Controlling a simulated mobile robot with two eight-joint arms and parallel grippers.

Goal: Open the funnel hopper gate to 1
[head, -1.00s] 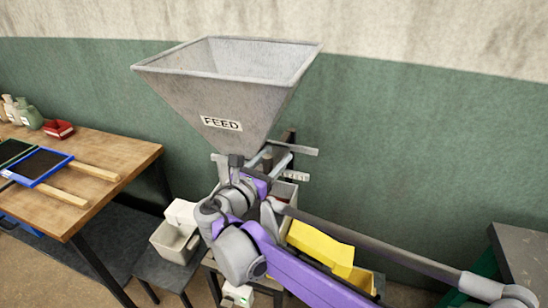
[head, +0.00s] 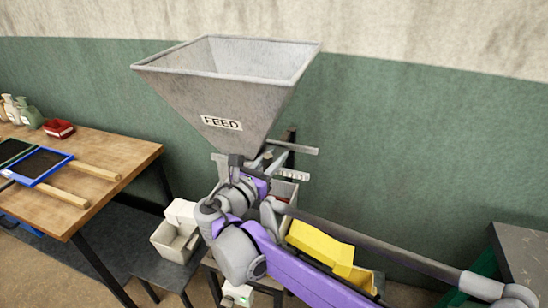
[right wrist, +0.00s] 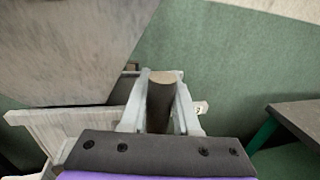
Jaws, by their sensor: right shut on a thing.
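The grey funnel hopper (head: 215,100) with a FEED label stands against the wall in the head view. A grey metal bar (head: 300,148) and a small plate with markings (head: 293,174) show just right of its outlet. My right gripper (head: 272,164) is beside the outlet, partly hidden by its own wrist. In the right wrist view its two fingers are shut on a dark round handle (right wrist: 160,103) with a pale end. The hopper wall (right wrist: 65,45) fills the upper left there. The gate's opening and exact setting cannot be made out. My left gripper is not in view.
A wooden table (head: 105,165) with a blue-framed sieve (head: 42,166) is at the left. A yellow chute (head: 318,242) lies behind my right arm. A dark-topped table (head: 525,255) is at the right.

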